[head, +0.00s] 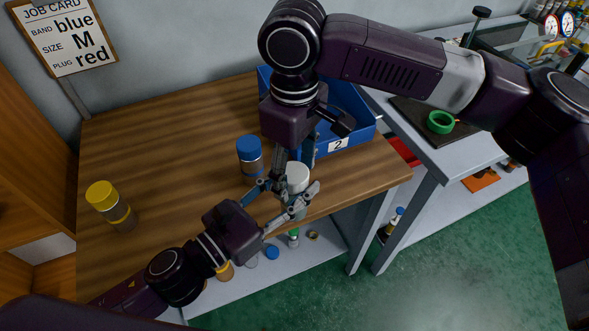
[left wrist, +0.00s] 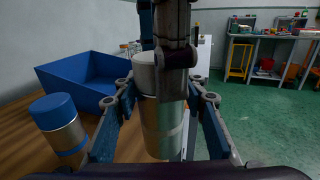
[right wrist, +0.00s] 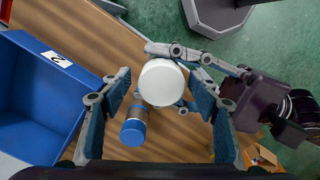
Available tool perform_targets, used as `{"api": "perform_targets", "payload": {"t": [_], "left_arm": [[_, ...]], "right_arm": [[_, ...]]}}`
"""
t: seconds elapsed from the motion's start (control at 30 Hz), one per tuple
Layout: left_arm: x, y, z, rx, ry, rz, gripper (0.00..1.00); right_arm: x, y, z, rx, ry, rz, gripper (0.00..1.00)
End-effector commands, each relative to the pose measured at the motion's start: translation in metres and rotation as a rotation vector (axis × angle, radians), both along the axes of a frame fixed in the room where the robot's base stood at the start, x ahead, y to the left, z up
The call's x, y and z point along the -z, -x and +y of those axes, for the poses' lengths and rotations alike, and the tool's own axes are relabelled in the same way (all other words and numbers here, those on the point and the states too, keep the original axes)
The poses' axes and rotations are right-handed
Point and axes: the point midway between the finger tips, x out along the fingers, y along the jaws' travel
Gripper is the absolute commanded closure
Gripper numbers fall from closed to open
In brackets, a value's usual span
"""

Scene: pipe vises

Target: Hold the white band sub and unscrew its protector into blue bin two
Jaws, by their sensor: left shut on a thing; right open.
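The white band sub (left wrist: 163,128) is a silver cylinder standing upright, with a white protector (head: 297,175) on its top end. The protector also shows from above in the right wrist view (right wrist: 162,82). My left gripper (head: 284,203) is shut around the sub's body from the side, below the protector. My right gripper (head: 299,163) points down from above. It is open, with its fingers spread on either side of the protector. Blue bin two (head: 364,133), marked with a 2 label, stands behind at the right and is partly hidden by my right arm.
A sub with a blue protector (head: 250,155) stands close behind the white one. A sub with a yellow protector (head: 110,205) stands at the far left. The wooden bench (head: 165,140) is clear between them. A job card (head: 62,35) hangs on the wall.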

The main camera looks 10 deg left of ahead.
Motion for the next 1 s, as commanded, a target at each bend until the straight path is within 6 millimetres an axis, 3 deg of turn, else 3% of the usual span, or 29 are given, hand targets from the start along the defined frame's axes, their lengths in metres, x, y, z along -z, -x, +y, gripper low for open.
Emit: {"api": "perform_targets", "payload": {"t": [0.23, 0.5, 0.6, 0.67, 1.0], "left_arm": [[-0.003, 0.0, -0.001, 0.002, 0.003, -0.005, 1.0], [-0.003, 0.0, -0.001, 0.002, 0.003, -0.005, 1.0], [-0.003, 0.0, -0.001, 0.002, 0.003, -0.005, 1.0], [-0.003, 0.0, -0.001, 0.002, 0.003, -0.005, 1.0], [-0.003, 0.0, -0.001, 0.002, 0.003, -0.005, 1.0]], "right_arm": [[-0.007, 0.0, 0.001, 0.0, -0.003, 0.0, 0.44], [-0.041, 0.0, 0.001, 0.0, -0.004, -0.001, 0.44], [-0.046, 0.001, 0.001, 0.005, -0.001, 0.0, 0.53], [-0.048, 0.0, 0.001, 0.026, -0.001, 0.0, 0.54], [-0.071, 0.0, 0.001, 0.414, -0.003, -0.004, 0.54]]}}
